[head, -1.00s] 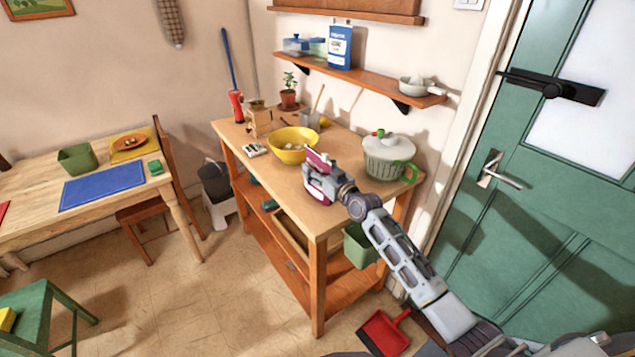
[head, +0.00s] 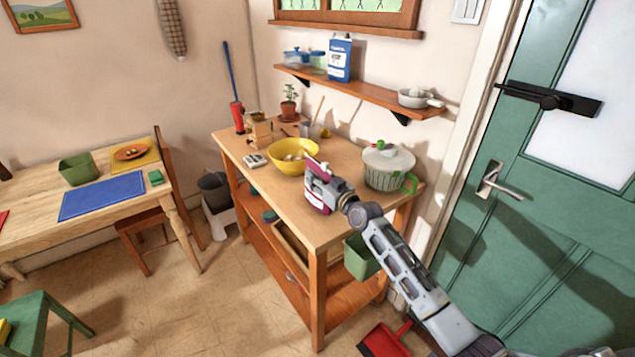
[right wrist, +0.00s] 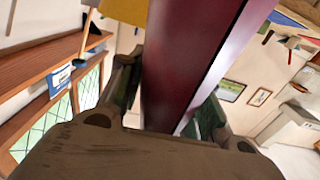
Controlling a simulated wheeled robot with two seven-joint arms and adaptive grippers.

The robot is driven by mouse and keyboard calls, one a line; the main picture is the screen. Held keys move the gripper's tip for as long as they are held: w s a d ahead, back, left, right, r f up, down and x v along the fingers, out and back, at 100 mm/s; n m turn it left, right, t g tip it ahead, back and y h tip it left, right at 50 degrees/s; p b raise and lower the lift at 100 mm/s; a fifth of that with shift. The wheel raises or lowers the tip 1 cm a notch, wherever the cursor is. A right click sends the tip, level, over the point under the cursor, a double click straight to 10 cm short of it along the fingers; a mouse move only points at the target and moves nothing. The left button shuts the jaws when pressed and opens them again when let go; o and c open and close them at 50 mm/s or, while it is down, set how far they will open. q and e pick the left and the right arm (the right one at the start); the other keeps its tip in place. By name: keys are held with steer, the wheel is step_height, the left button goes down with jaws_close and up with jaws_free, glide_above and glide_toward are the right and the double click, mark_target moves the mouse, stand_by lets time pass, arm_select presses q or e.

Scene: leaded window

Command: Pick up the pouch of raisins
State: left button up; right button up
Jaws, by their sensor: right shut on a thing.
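My right gripper (head: 330,190) is over the near right part of the wooden workbench in the head view. It is shut on a dark red and white pouch (head: 315,184), which I take to be the pouch of raisins. In the right wrist view the dark red pouch (right wrist: 185,55) runs up between the two fingers (right wrist: 165,115). I cannot tell for certain how far the pouch is above the benchtop. My left gripper is not in view.
The workbench (head: 335,230) holds a yellow bowl (head: 293,158) left of the pouch and a ribbed pot with a pale lid (head: 388,167) to its right. A wall shelf (head: 370,92) hangs above. A green door (head: 530,220) stands at the right.

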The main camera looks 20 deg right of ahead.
mark_target(317, 162)
step_height(317, 162, up, 8)
steer(key=shift+r, duration=0.5)
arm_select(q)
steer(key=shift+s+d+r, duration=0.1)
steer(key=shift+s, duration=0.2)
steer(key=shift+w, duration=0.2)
